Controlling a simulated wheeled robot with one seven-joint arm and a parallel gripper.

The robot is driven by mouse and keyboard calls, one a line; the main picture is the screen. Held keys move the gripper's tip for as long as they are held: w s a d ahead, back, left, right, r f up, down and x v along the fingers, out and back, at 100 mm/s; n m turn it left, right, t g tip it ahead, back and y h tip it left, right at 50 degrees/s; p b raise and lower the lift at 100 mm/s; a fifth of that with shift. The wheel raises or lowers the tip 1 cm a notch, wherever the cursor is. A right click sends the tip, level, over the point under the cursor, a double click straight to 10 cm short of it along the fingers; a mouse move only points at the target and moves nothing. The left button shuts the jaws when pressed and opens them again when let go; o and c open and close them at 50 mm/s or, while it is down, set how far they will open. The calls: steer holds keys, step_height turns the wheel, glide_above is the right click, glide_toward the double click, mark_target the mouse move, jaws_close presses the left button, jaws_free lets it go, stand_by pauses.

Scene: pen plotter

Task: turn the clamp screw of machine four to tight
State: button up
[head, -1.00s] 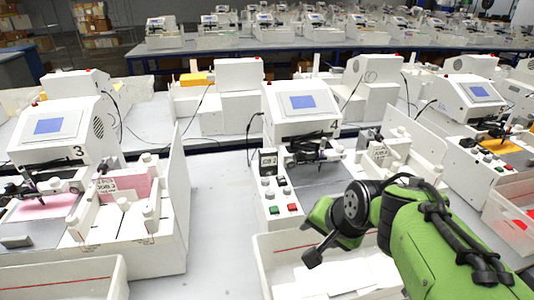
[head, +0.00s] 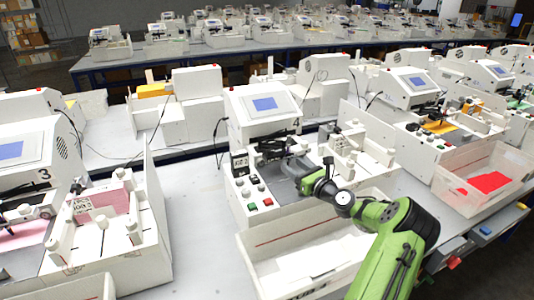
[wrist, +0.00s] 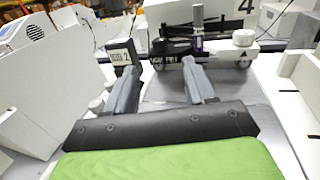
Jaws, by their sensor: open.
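Machine four (head: 262,108), a white plotter with a blue screen and a "4" on its side, stands mid-picture in the head view. My gripper (head: 293,172) reaches in over its bed below the dark pen carriage (head: 280,148). In the wrist view my gripper (wrist: 159,70) is open, with two grey fingers apart and nothing between them. Just beyond the fingertips is the carriage with a dark round knob (wrist: 172,46), a purple-banded upright pen (wrist: 198,22) and a white knob (wrist: 243,38). I cannot tell for sure which knob is the clamp screw or how it is set.
A button panel (head: 254,193) and a small "JOB 2" sign (head: 240,164) stand left of the bed. A white bin (head: 300,240) is in front. Machine three (head: 22,150) is at the left. A white side wall (head: 362,125) rises to the right.

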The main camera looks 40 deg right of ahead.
mark_target(273, 152)
steer(key=w, duration=1.1)
steer(key=shift+w+d, duration=0.25)
steer(key=shift+w, duration=0.1)
jaws_close()
